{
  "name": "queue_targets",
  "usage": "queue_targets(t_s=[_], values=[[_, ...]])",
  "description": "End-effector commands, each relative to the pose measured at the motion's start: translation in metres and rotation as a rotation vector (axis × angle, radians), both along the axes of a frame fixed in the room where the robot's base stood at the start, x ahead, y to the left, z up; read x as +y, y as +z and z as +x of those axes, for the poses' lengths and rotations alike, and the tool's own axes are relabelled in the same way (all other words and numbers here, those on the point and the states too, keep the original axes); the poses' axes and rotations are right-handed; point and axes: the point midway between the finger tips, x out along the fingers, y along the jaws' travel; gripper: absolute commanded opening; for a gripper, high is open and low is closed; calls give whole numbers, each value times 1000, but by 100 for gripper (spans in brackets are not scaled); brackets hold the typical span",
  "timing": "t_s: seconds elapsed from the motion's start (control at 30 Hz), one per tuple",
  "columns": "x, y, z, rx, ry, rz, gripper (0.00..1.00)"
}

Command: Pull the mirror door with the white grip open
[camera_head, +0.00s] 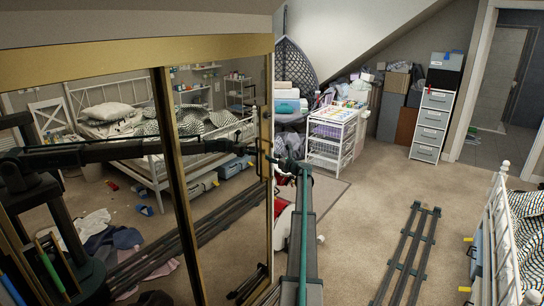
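The mirror door (218,190) fills the left of the view in a gold frame and looks closed. A second mirror panel (85,200) stands to the left behind a gold post. My arm reaches up from the bottom middle, and my gripper (284,168) is just right of the door's edge, by the lower end of the grip. The fingers are small and dark; whether they touch the grip cannot be told. My arm's reflection shows in the mirrors.
A white drawer trolley (331,139) and a hanging chair (294,62) stand behind my gripper. A grey drawer tower (432,124) is at the back by a doorway. Dark rails (408,255) lie on the carpet, and a white bed frame (497,235) is at right. Carpet between is mostly clear.

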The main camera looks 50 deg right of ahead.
Motion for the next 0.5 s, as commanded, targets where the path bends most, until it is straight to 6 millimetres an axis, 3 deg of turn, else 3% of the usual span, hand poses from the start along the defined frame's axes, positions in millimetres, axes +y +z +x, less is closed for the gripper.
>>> queue_targets(t_s=[0.33,0.5], values=[[0,-1,5,0,0,0,37],[0,-1,5,0,0,0,9]])
